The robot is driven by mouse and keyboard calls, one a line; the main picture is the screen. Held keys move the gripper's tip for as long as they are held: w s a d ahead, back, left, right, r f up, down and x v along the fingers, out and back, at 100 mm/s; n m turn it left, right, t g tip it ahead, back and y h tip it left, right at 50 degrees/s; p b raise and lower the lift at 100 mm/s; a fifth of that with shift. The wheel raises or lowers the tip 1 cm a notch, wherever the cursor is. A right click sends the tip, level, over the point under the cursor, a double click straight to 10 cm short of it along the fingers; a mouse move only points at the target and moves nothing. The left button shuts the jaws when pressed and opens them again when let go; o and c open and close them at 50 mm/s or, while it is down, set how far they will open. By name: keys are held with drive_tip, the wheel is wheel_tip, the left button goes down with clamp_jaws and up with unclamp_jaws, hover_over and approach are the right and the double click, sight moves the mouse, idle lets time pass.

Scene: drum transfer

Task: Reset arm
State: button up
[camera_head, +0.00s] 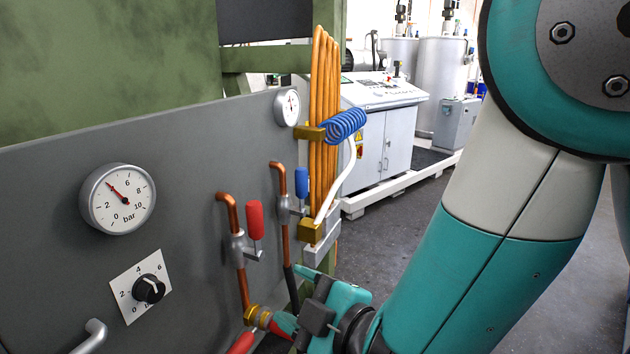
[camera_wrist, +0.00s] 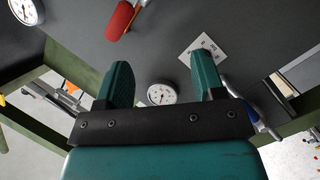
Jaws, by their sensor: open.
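My gripper (camera_head: 296,297) is at the lower middle of the head view, in front of the grey panel (camera_head: 50,250) and low by the copper pipes. Its teal fingers are spread apart with nothing visible between them. In the wrist view my gripper (camera_wrist: 163,76) also shows both fingers wide apart, with the panel (camera_wrist: 160,45) beyond them. A round gauge (camera_wrist: 161,94) shows in the gap, farther off. My teal and white arm fills the right of the head view.
The panel carries a bar gauge (camera_head: 117,198), a black knob (camera_head: 148,288), a red valve handle (camera_head: 255,220) and a blue one (camera_head: 301,182). Orange hoses (camera_head: 324,110) and a blue coil (camera_head: 344,125) hang at its right edge. A white cabinet (camera_head: 383,130) stands behind; open floor lies before it.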

drive_tip(key=w+d+r+m+g+h, duration=0.1)
drive_tip(key=d+r+m+g+h, duration=0.15)
drive_tip(key=d+m+h, duration=0.65)
drive_tip(key=s+d+r+m+g, duration=0.1)
drive_tip(key=s+d+r+g, duration=0.1)
drive_tip(key=s+d+g, duration=0.2)
drive_tip(key=s+d+r+m+g+y, duration=0.1)
drive_tip(key=s+d+r+m+g, duration=0.1)
drive_tip(key=s, duration=0.9)
drive_tip(key=d+r+g, duration=0.1)
drive_tip(key=d+g, duration=0.1)
drive_tip(key=d, duration=0.1)
drive_tip(key=shift+s+r+g+p, duration=0.15)
drive_tip(key=shift+r+g+p, duration=0.05)
drive_tip(key=shift+g+p, duration=0.15)
drive_tip(key=shift+a, duration=0.15)
